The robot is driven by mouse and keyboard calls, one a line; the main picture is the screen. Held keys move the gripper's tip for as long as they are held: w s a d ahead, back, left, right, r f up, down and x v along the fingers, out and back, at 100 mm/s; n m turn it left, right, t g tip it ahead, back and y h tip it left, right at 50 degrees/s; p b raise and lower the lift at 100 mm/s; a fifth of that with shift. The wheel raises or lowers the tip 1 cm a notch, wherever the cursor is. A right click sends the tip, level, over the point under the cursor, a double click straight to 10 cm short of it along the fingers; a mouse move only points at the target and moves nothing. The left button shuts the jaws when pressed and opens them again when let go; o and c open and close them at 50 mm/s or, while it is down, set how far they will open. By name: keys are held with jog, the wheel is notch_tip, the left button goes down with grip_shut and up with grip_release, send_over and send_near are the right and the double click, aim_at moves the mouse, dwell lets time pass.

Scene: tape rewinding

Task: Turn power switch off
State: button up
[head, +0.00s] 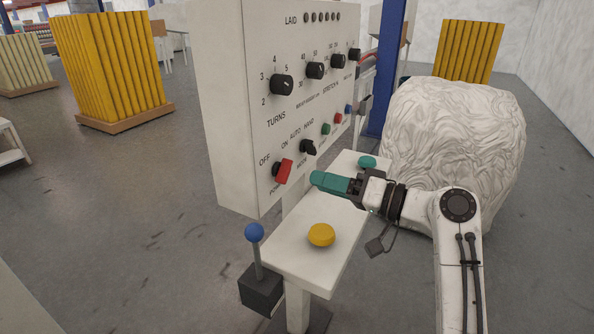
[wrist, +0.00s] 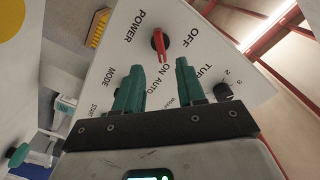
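The power switch (head: 283,171) is a red handle on a round black base, low on the left of the white control panel (head: 225,110). OFF and ON are printed above it. In the wrist view the red handle (wrist: 160,45) points towards ON. My gripper (head: 315,178) has teal fingers and is at the right of the switch in the head view, apart from it. In the wrist view my gripper (wrist: 160,65) is open and empty, with the switch beyond the gap between the fingertips. Nothing hides the switch.
The black mode knob (head: 308,147) is close to my fingers. Below the panel is a white ledge (head: 290,262) with a yellow button (head: 321,235) and a green button (head: 367,162). A blue-knobbed lever (head: 254,232) stands at the left. A white-wrapped bale (head: 455,145) is at the right.

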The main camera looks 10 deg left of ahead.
aim_at(289, 174)
jog(key=x, duration=0.7)
jog(key=shift+a+p, duration=0.35)
jog(key=shift+w+f, duration=0.1)
jog(key=c, duration=0.7)
grip_shut()
